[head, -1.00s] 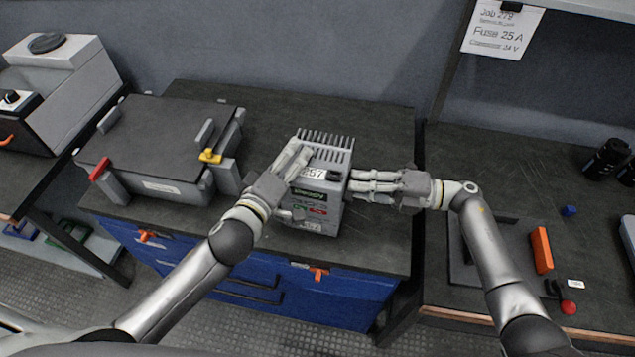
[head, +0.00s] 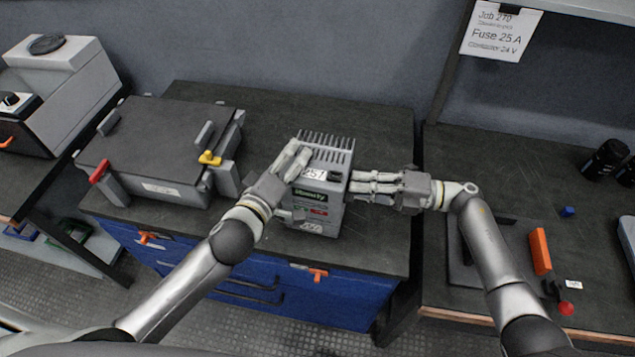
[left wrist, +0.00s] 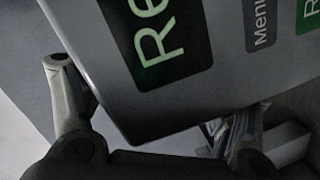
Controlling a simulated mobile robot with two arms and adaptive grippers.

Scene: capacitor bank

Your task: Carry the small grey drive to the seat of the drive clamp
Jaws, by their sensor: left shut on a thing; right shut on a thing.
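The small grey drive (head: 322,190) stands on the dark top of the blue cabinet, fins upward, its labelled front facing me. My left gripper (head: 296,166) is shut on its left side, and my right gripper (head: 358,186) is shut on its right side. The drive also fills the upper part of the left wrist view (left wrist: 215,60), with its display and buttons close to the fingers of my left gripper (left wrist: 160,125). Whether the drive touches the top is hard to tell. I cannot surely pick out the drive clamp; a grey fixture (head: 160,150) with red and yellow levers stands at left.
The cabinet top (head: 375,130) is clear behind the drive. The right bench holds an orange block (head: 540,251), a red knob (head: 566,309), a small blue block (head: 567,211) and black cylinders (head: 606,158). A gap separates the cabinet and that bench.

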